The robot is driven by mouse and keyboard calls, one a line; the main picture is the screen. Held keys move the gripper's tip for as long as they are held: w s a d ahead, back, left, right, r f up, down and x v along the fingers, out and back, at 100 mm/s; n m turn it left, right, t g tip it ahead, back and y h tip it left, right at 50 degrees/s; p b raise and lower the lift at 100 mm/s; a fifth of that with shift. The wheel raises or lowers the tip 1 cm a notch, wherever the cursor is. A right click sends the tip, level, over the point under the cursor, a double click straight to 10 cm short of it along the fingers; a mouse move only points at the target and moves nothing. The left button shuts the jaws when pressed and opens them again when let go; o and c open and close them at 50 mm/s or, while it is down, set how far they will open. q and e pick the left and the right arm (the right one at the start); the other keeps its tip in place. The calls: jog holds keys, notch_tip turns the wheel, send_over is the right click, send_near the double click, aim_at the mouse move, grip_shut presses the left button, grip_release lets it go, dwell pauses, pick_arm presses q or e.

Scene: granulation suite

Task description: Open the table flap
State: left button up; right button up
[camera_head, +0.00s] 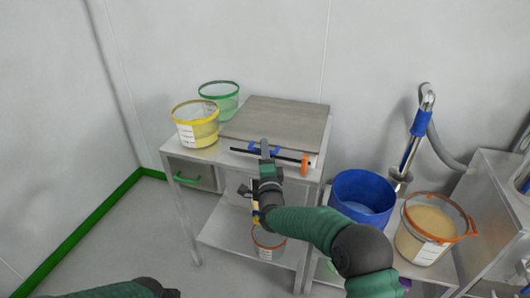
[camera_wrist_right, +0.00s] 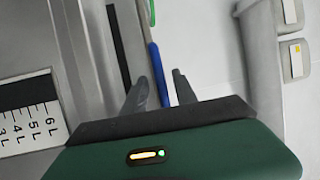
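The table flap (camera_head: 278,113) is a flat grey-brown panel lying level on top of the steel table (camera_head: 220,156). A thin black bar (camera_head: 242,151) with a blue part (camera_head: 256,148) and an orange end (camera_head: 305,164) runs along the table's front edge. My right gripper (camera_head: 266,148) is at this edge, by the blue part. In the right wrist view its two fingers (camera_wrist_right: 161,91) are apart, with a blue bar (camera_wrist_right: 157,68) between them. I cannot tell whether they touch it.
A yellow-rimmed bucket (camera_head: 195,132) and a green-rimmed bucket (camera_head: 225,102) stand left of the flap. A blue bucket (camera_head: 362,192) and an orange-rimmed tub (camera_head: 416,248) stand at the right. A green drawer handle (camera_head: 187,180) is below the tabletop. The floor at left is clear.

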jog(key=shift+a, duration=0.4)
jog(key=c, duration=0.5)
grip_shut()
jog(key=shift+d, duration=0.2)
